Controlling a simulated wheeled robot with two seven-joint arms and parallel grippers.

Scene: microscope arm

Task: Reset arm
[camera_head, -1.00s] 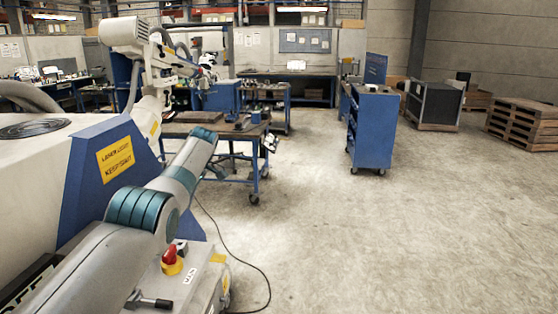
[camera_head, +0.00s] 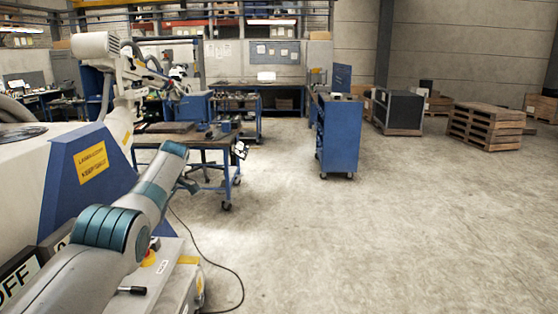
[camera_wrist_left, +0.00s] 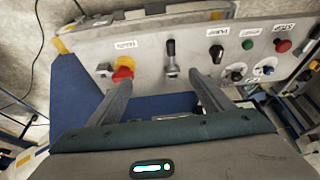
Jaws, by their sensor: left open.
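In the left wrist view, my left gripper (camera_wrist_left: 160,78) is open and empty, its two dark fingers spread over a grey control panel (camera_wrist_left: 145,42). A black-handled lever (camera_wrist_left: 171,48) stands between the finger lines, beyond the tips. A red knob on a yellow base (camera_wrist_left: 123,70) is near the left finger. Black, green and red controls sit to the right. The head view shows my left arm (camera_head: 120,215) over the panel; its fingers cannot be made out there. A black lever handle (camera_head: 132,290) shows beside it. A white jointed microscope arm (camera_head: 97,45) rises at upper left. My right gripper is out of view.
A blue machine housing (camera_head: 75,185) with a yellow warning sign (camera_head: 92,163) stands left of my arm. A workbench (camera_head: 200,140) and blue cabinet (camera_head: 338,138) stand beyond. A cable (camera_head: 225,268) lies on the floor.

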